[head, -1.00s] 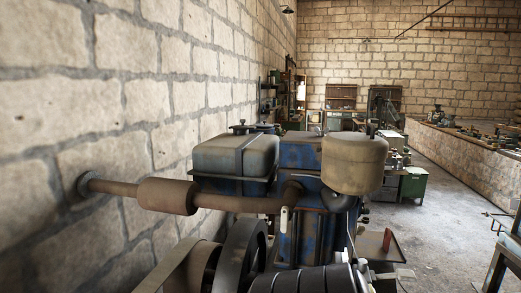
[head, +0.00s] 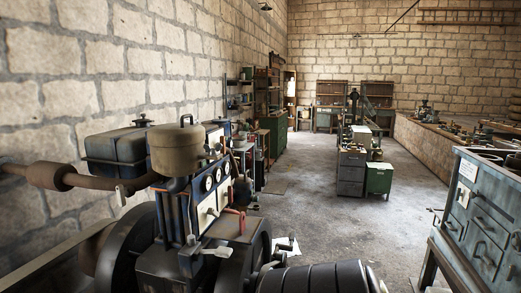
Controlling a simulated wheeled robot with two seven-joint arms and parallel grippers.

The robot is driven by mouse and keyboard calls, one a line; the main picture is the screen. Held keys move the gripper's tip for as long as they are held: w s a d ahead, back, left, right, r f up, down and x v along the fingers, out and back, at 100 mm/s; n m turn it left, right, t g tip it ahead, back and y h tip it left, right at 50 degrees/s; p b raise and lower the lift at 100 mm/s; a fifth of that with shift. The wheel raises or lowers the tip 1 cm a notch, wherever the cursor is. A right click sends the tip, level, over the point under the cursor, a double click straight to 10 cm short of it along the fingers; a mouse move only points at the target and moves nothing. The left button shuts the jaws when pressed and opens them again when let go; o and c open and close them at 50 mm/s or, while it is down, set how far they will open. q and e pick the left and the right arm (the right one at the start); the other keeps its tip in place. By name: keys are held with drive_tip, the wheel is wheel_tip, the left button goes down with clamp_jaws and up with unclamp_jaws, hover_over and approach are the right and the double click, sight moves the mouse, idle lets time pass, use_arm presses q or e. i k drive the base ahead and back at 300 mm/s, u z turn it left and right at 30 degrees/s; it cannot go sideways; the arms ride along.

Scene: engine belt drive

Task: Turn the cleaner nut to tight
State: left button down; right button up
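The air cleaner (head: 177,150), a tan round canister, stands upright on top of the engine (head: 190,215) at the left of the head view.
A dark tank (head: 115,152) and a rusty exhaust pipe (head: 50,176) lie left of the cleaner, by the stone wall. A flywheel (head: 128,240) is below. Open floor (head: 330,225) lies between.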

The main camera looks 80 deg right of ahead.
sight(213, 151)
drive_tip(key=k, duration=0.5)
drive_tip(key=z, duration=0.7)
